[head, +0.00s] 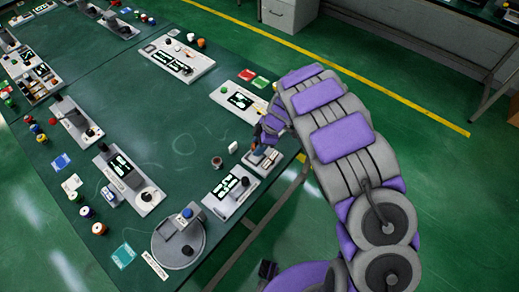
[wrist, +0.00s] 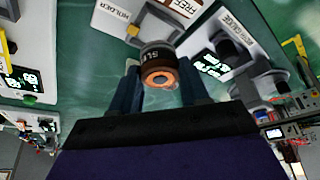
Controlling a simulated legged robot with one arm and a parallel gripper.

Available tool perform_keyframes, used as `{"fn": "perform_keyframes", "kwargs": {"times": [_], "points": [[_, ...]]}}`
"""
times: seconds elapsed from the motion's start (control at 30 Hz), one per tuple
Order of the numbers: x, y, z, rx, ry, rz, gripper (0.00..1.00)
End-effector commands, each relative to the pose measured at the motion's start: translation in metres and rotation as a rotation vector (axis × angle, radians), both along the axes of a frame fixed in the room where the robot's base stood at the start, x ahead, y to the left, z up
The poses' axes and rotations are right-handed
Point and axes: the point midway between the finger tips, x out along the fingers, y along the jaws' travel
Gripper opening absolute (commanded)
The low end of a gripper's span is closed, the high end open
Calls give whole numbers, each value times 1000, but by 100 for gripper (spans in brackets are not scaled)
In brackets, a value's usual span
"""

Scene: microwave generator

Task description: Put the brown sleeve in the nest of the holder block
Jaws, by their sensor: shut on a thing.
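The brown sleeve (wrist: 156,55) is dark, with a copper-coloured ring at its near end and white lettering on its side. My gripper (wrist: 160,88) is shut on it, one finger on each side. The holder block (wrist: 112,22), a white plate with a HOLDER label, is beyond the sleeve at the top of the wrist view. The sleeve appears apart from it. The nest is not clearly visible.
A white gauge unit (wrist: 225,45) with a lit display is right of the sleeve in the wrist view. A white REF plate (wrist: 180,8) is at the top. In the head view a dark cup (head: 217,162) stands left of my gripper. Bare green table (head: 180,135) lies further left.

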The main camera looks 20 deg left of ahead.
Motion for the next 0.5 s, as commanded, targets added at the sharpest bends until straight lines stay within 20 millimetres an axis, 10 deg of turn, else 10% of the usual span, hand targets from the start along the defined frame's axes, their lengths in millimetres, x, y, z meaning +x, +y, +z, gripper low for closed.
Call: {"fn": "perform_keyframes", "kwargs": {"times": [0.47,0.5], "points": [[2,-6,-35,5,3,0,3],[2,-7,-35,6,3,1,47]]}}
